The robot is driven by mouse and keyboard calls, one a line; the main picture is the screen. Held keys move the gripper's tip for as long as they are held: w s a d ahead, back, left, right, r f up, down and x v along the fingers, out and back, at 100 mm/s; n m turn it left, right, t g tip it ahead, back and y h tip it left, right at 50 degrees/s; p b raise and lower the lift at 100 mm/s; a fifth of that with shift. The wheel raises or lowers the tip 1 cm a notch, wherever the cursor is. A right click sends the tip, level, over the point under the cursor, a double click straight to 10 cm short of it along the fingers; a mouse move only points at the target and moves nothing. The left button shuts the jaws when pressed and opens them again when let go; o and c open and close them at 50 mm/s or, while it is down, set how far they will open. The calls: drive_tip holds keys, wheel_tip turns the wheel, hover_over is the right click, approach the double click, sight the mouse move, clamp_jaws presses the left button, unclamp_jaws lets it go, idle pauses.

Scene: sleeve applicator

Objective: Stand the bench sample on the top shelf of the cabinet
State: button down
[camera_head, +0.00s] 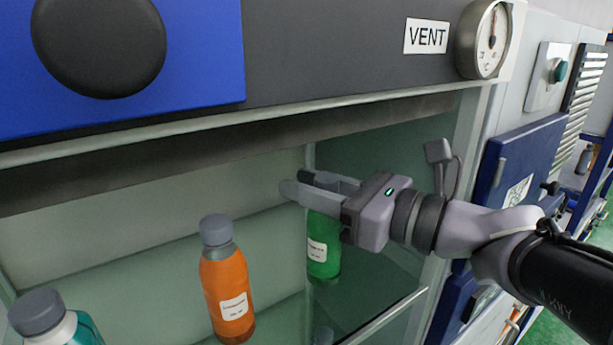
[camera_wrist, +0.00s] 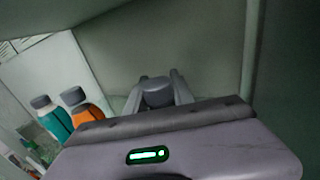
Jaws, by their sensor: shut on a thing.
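My gripper (camera_head: 310,186) is inside the open cabinet, reaching in from the right. It is shut on the top of a green bottle (camera_head: 322,248) with a white label. The bottle hangs or stands nearly upright below the fingers; I cannot tell whether its base touches the shelf. In the wrist view its grey cap (camera_wrist: 157,93) sits between the two fingers, and its body is hidden by the gripper. The cabinet's pale back wall (camera_head: 140,230) is behind it.
An orange bottle (camera_head: 227,285) with a grey cap stands left of the green one. A teal bottle (camera_head: 80,330) stands farther left. The cabinet's dark upper panel (camera_head: 330,45) overhangs the opening. Its right frame (camera_head: 470,140) is close to my arm.

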drive_tip(key=shift+f, duration=0.2)
drive_tip(key=c, duration=1.1)
unclamp_jaws()
drive_tip(key=shift+r, duration=0.1)
drive_tip(key=shift+b+v, duration=1.85)
drive_tip(key=shift+v, duration=4.2)
